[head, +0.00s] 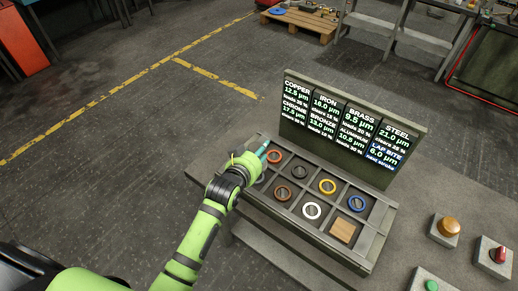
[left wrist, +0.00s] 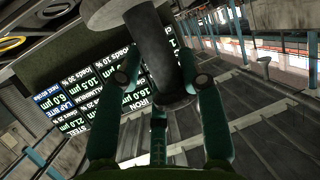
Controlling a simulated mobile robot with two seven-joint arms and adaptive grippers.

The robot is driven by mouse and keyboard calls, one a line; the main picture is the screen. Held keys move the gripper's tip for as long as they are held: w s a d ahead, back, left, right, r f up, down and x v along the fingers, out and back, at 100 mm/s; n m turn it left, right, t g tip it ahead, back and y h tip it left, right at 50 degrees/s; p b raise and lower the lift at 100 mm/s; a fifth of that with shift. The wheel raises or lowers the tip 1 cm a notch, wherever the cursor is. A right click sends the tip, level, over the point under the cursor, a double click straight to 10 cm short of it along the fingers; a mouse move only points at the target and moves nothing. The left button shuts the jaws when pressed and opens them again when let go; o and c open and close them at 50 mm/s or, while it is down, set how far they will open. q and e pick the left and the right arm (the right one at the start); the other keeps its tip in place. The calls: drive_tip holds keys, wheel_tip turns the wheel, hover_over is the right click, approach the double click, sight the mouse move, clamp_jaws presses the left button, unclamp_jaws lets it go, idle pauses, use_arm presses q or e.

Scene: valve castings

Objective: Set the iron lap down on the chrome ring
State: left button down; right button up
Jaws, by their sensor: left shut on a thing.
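My left gripper (head: 263,150) is over the left end of a compartment tray (head: 372,249). In the left wrist view its teal fingers (left wrist: 162,82) are shut on a dark cylinder, which I take as the iron lap (left wrist: 150,45). A wider grey disc (left wrist: 112,12) shows at the cylinder's far end. The lap is not clear in the head view. The front-left compartment is mostly covered by my gripper and wrist, so I cannot make out the chrome ring or whether the lap touches it. My right gripper is not in view.
A label board (head: 345,120) stands behind. Button boxes (head: 445,231) are at right.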

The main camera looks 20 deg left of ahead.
use_arm(q)
wheel_tip(320, 180, down, 3)
drive_tip(key=shift+w+r+b, duration=0.1)
drive_tip(key=shift+b, duration=0.8)
drive_tip(key=shift+f+b, duration=0.45)
drive_tip(key=shift+f, duration=0.6)
drive_tip(key=shift+f, duration=0.25)
drive_tip(key=c, duration=0.7)
unclamp_jaws()
